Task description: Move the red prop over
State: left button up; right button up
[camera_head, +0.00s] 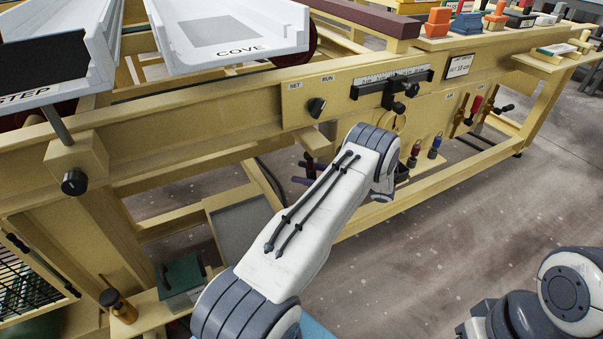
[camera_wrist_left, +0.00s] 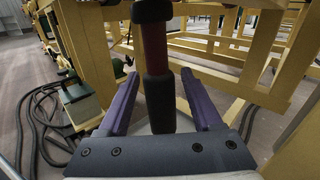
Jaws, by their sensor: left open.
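A red rod with black ends, which looks like the red prop (camera_wrist_left: 155,48), stands upright in the left wrist view. Its lower black end (camera_wrist_left: 159,105) is between the two purple fingers of my left gripper (camera_wrist_left: 160,98). Gaps show on both sides, so the gripper is open around it and not clamped. In the head view, my left gripper (camera_head: 311,170) shows only as purple fingers beside the beam, partly hidden behind my wrist. I cannot make out the rod there. My right gripper is not in view; only part of my right arm shows at lower right.
A yellow wooden frame (camera_head: 200,125) with a SET/RUN knob (camera_head: 317,107) and a black slider (camera_head: 392,84) runs across the view. White trays marked STEP (camera_head: 92,75) and COVE (camera_head: 285,42) lie above. A green box (camera_head: 183,276) is at lower left. Cables (camera_wrist_left: 45,125) lie on the floor.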

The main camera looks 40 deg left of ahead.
pick_arm(q)
jog(key=shift+s+a, duration=0.25)
jog(key=shift+a, duration=0.3)
grip_shut()
jog(key=shift+d+f, duration=0.1)
dwell(1.0)
